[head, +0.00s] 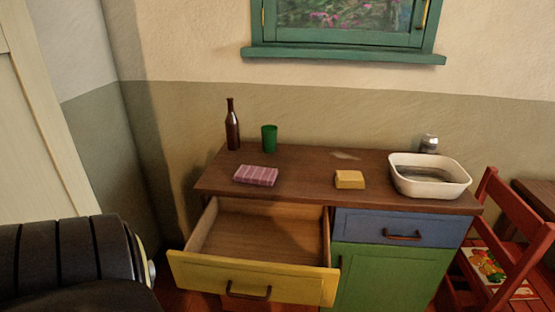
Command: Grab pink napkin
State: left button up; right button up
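A folded pink napkin (256,175) with paler stripes lies flat on the brown wooden top of the cabinet (300,170), near its front edge. It is above the open yellow drawer. Nothing covers or touches the napkin. Neither of my grippers is in the head view.
The yellow drawer (252,279) is pulled out and empty. A brown bottle (232,130), green cup (269,139), yellow block (350,179) and white basin (430,180) stand on the top. A red chair (515,225) is at the right. A dark ribbed object (75,262) fills the lower left.

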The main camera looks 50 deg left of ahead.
aim_at(245, 173)
jog(key=i, duration=0.85)
jog(key=u, duration=2.45)
